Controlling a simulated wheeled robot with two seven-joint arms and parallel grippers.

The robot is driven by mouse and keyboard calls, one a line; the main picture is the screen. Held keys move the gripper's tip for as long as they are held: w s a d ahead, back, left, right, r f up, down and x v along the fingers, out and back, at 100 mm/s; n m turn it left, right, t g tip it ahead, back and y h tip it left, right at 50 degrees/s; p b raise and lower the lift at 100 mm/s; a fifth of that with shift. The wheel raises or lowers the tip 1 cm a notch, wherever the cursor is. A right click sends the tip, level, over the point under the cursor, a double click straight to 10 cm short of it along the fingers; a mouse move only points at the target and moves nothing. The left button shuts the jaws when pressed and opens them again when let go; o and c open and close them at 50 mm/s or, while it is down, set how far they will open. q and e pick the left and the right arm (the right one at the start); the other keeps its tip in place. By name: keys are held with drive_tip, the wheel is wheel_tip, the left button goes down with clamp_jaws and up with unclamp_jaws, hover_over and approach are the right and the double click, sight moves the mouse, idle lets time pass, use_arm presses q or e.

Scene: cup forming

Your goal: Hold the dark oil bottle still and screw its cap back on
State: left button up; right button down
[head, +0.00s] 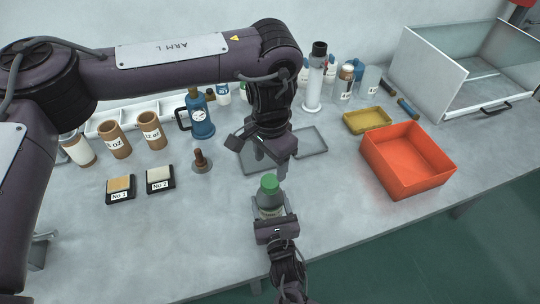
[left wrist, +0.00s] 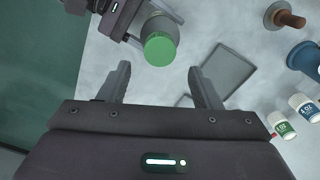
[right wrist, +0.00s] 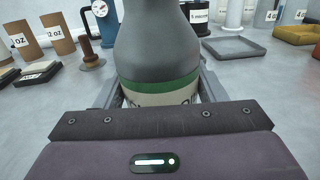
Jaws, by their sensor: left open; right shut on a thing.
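The dark grey oil bottle (right wrist: 160,55) stands upright on the bench, with a green-banded pale label. Its green cap (head: 269,182) shows on top of it in the head view, and the cap (left wrist: 159,48) also shows from above in the left wrist view. I cannot tell how tightly the cap sits. My right gripper (head: 272,214) is shut on the lower body of the bottle, one finger on each side. My left gripper (head: 276,163) is open and empty, above and behind the cap. In the left wrist view its fingertips (left wrist: 160,75) point toward the cap without touching it.
Grey trays (head: 311,142) lie behind the bottle, and a wooden-handled stamp (head: 201,160) stands to the left. A red-orange bin (head: 408,160) and yellow tray (head: 367,120) are at right. Cups, bottles and a blue jug (head: 200,115) line the back. The front left bench is clear.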

sight(270, 180)
use_arm(q)
wheel_tip(270, 180, down, 7)
drive_tip(key=shift+r, duration=0.1)
idle(0.4)
